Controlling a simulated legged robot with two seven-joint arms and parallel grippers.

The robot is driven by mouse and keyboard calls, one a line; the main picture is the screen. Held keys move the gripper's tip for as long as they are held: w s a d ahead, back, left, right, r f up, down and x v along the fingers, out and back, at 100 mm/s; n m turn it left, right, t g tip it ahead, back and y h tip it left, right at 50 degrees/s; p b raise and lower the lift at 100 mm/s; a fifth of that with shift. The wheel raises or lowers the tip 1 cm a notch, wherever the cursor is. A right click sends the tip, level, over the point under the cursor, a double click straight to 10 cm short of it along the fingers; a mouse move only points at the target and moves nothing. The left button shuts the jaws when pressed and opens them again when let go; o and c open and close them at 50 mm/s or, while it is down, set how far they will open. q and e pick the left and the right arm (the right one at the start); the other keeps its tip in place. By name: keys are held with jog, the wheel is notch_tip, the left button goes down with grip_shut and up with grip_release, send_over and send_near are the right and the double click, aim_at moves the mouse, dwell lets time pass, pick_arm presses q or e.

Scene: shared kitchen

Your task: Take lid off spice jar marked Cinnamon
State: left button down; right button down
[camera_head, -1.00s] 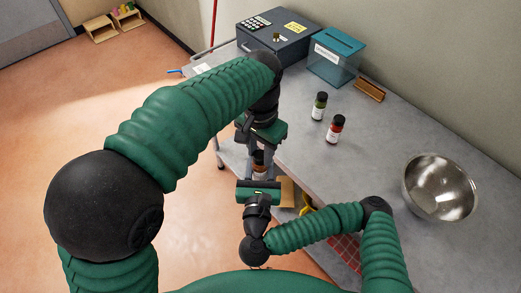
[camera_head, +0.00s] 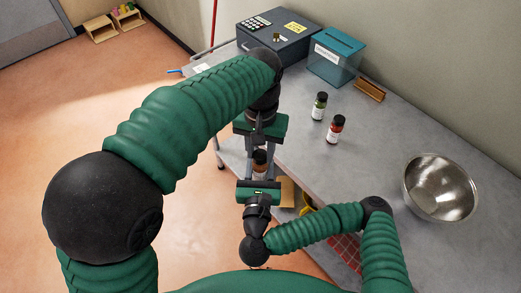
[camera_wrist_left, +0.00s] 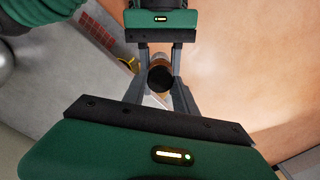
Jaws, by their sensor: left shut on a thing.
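The spice jar (camera_head: 259,166) has a brown body and a pale label; the label's text is too small to read. It is between my two grippers in the head view. My left gripper (camera_head: 260,146) comes from above and is shut on the dark lid, which shows as a black disc (camera_wrist_left: 160,79) in the left wrist view. The jar's brown side (camera_wrist_left: 160,62) shows just beyond it. My right gripper (camera_head: 259,179) is below, with its fingers on both sides of the jar. I cannot tell whether lid and jar are apart.
A green-labelled jar (camera_head: 319,106) and a red one (camera_head: 335,129) stand on the grey counter (camera_head: 375,150). A steel bowl (camera_head: 438,188) is at the right. A keypad box (camera_head: 278,38), a teal box (camera_head: 335,57) and a wooden block (camera_head: 369,89) are at the back.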

pick_arm(q)
jog(key=shift+r, duration=0.95)
